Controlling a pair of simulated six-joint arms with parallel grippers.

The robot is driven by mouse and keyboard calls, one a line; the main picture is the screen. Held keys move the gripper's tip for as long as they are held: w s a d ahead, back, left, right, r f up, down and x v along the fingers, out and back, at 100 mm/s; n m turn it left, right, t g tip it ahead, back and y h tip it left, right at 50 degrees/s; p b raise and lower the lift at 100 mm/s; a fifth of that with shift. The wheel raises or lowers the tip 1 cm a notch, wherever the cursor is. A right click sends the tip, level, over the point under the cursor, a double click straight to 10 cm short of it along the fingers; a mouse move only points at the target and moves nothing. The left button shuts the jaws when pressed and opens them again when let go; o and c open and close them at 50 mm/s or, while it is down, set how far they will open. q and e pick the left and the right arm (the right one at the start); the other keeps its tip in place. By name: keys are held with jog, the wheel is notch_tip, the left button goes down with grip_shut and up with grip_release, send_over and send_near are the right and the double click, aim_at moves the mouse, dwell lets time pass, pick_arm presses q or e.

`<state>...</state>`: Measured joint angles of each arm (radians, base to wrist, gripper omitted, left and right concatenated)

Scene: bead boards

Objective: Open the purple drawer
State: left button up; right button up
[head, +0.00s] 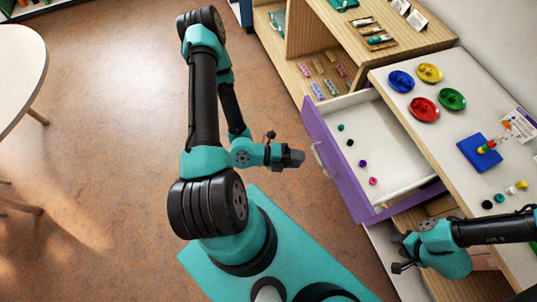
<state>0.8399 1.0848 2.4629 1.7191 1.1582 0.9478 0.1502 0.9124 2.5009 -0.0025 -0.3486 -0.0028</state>
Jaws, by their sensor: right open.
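The purple drawer (333,172) stands pulled out from the cabinet, and its white inside shows. A few small beads lie in it, among them a pink bead (373,181) and a purple bead (362,163). Its pale curved handle (319,160) is on the purple front. My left gripper (297,158) is just left of the handle, apart from it in the picture; its fingers are too small to judge. My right gripper (399,255) is open and empty, below the drawer's near corner in the picture.
On the cabinet top (480,110) are blue, yellow, red and green dishes, a blue board (479,152) with stacked beads, and several loose beads. A wooden shelf unit (300,60) stands behind. A round white table (18,70) is far left. The floor between is clear.

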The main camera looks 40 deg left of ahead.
pick_arm(q)
jog(key=v, duration=0.9)
jog(key=shift+a, duration=0.2)
jog(key=shift+d, duration=0.15)
send_near(320, 161)
jog(key=shift+f+x, duration=0.1)
jog(key=shift+x, duration=1.15)
jog(key=shift+f+x, duration=0.15)
jog(key=shift+x, duration=1.05)
jog(key=shift+x, duration=2.65)
jog(key=shift+w, duration=0.15)
jog(key=shift+w+d, duration=0.1)
